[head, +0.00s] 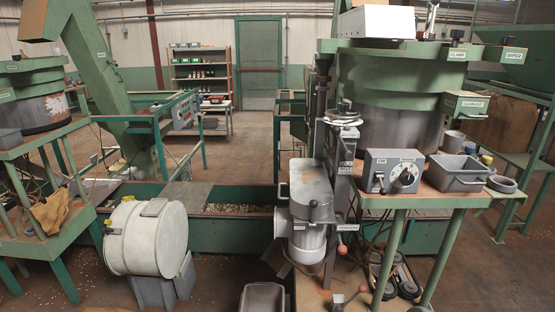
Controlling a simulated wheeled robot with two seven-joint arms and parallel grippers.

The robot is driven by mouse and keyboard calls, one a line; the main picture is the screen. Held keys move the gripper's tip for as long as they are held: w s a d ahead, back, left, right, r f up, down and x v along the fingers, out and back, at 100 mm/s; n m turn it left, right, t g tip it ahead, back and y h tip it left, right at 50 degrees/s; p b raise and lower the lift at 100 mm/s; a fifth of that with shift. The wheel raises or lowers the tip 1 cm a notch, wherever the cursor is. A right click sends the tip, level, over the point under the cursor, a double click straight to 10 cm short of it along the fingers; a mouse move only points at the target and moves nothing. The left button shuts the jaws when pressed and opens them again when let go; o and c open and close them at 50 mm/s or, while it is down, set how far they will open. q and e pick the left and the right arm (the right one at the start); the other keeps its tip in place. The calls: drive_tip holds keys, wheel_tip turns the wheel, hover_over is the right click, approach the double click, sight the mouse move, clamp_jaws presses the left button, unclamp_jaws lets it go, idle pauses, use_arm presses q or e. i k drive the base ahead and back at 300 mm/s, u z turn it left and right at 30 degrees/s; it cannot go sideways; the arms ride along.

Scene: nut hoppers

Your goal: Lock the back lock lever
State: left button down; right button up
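Neither of my grippers is in view. No lever here carries a label I can read as the back lock. A red-knobbed lever (341,250) sticks out low at the right side of the grey machine (313,185), by a small white tag (347,227). A second red-knobbed lever (362,289) shows below it near the bottom edge. A tall post with a handwheel (343,118) rises behind the grey machine. Several small tags on it are too small to read.
A green hopper (400,65) has tags reading CLAMP and CLEAN-OUT. A control box (394,171) and a grey bin (457,173) sit on the green stand (430,199). A white drum (146,238) lies at left. A green trough (225,236) crosses the middle.

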sight(335, 130)
drive_tip(key=k, duration=1.25)
drive_tip(key=z, duration=0.65)
drive_tip(key=i, duration=1.35)
drive_tip(key=u, duration=0.55)
